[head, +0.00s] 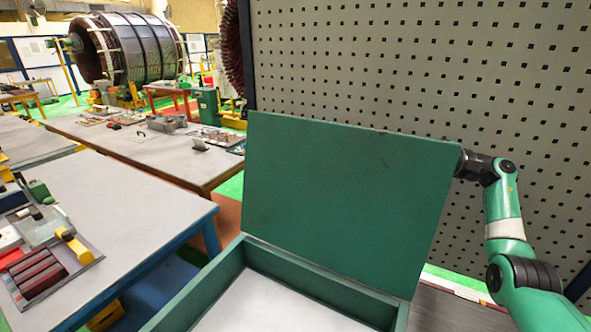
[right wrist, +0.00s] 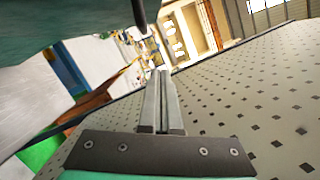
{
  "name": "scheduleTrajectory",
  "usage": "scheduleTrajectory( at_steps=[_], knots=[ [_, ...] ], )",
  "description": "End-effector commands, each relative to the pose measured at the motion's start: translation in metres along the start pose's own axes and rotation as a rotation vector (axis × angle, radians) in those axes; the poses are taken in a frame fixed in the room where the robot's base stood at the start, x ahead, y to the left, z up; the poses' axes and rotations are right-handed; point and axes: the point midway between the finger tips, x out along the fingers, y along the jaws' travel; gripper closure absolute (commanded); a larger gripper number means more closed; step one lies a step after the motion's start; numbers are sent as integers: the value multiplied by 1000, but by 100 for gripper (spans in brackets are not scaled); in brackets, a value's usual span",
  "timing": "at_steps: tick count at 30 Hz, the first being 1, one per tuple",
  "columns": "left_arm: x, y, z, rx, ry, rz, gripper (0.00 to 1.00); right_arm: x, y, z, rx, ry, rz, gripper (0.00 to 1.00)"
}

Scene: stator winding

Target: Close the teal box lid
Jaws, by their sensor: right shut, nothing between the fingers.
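The teal box (head: 290,268) is open at the bottom of the head view, with a pale bare floor inside. Its lid (head: 340,200) stands up steeply from the back edge, inner face toward me. My right arm comes in from the right, and its wrist reaches the lid's upper right edge. The gripper itself is hidden behind the lid there. In the right wrist view my right gripper (right wrist: 162,78) has its fingers together and empty. A blurred teal surface at the top left of that view is probably the lid (right wrist: 60,20). I cannot tell whether they touch. My left gripper is out of view.
A perforated grey panel (head: 420,75) stands behind the lid and the right arm. A grey table (head: 120,205) with a tray of parts (head: 45,262) is on the left. Another workbench (head: 140,140) stands further back. The space above the open box is clear.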

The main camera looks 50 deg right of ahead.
Motion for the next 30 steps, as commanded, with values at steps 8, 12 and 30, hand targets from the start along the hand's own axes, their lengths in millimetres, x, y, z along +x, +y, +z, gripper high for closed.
scheduleTrajectory(
  at_steps=[8,12,30],
  knots=[
    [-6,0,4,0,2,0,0,-20,21,-14,-40,31,68,100],
    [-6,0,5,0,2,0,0,-7,22,-14,-40,28,67,100],
    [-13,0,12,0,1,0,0,84,29,3,-43,29,64,100]
  ],
)
